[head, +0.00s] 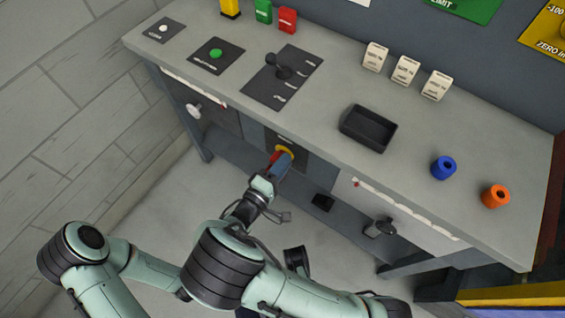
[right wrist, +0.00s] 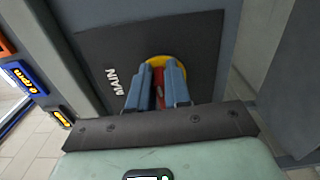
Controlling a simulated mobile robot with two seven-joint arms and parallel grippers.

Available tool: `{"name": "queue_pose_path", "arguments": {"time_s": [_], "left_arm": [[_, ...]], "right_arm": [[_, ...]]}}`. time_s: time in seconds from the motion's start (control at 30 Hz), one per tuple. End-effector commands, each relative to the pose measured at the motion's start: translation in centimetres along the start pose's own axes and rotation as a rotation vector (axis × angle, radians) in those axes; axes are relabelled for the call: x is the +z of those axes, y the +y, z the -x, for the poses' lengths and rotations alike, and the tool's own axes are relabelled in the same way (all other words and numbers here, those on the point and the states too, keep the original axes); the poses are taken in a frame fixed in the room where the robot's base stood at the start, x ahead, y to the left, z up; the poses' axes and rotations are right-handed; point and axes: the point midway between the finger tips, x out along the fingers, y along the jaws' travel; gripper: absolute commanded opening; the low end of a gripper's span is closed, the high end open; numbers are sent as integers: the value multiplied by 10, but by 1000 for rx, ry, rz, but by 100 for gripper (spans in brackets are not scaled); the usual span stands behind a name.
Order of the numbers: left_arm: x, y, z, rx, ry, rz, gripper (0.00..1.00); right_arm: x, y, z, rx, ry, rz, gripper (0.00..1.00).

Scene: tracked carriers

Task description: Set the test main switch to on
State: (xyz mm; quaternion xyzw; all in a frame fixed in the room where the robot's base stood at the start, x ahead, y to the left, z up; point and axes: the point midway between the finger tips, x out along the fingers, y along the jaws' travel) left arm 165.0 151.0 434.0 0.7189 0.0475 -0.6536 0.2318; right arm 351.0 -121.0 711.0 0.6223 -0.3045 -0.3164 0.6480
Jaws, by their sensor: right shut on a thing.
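The main switch has a red handle on a round yellow base (head: 285,151), on the front of the desk below its top. In the right wrist view the yellow base (right wrist: 178,61) sits on a dark plate (right wrist: 110,48) marked MAIN. My right gripper (head: 279,164) is at the switch, its blue fingers (right wrist: 158,88) shut on the red handle (right wrist: 160,90), one on each side. The fingers hide much of the handle, and I cannot read any on or off mark. I cannot make out my left gripper in the head view.
The grey desk top (head: 330,95) carries a black lever panel (head: 283,77), a green button panel (head: 216,56), a black tray (head: 367,129), a blue ring (head: 444,168) and an orange ring (head: 495,196). Drawer fronts with knobs flank the switch. Floor below is open.

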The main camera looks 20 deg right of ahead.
Motion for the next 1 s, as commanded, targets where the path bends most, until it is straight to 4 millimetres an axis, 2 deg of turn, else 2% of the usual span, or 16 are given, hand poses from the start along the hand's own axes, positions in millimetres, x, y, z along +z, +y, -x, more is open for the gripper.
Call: {"name": "queue_pose_path", "arguments": {"time_s": [0.6, 0.63, 0.67, 0.7, 1.0], "left_arm": [[-2, 0, -1, 0, 4, 0, 43], [-2, 0, -1, 0, 4, 0, 43], [-2, 0, -1, 0, 4, 0, 43], [-1, 0, -1, 0, 4, 0, 43], [-1, 0, -1, 0, 3, 0, 43]], "right_arm": [[0, -3, 1, -8, 2, -38, 0], [0, -4, 1, -8, 2, -38, 24], [0, -3, 1, -8, 2, -38, 34], [0, -3, 1, -7, 2, -38, 38], [0, -2, 2, -3, 2, -40, 38]]}}
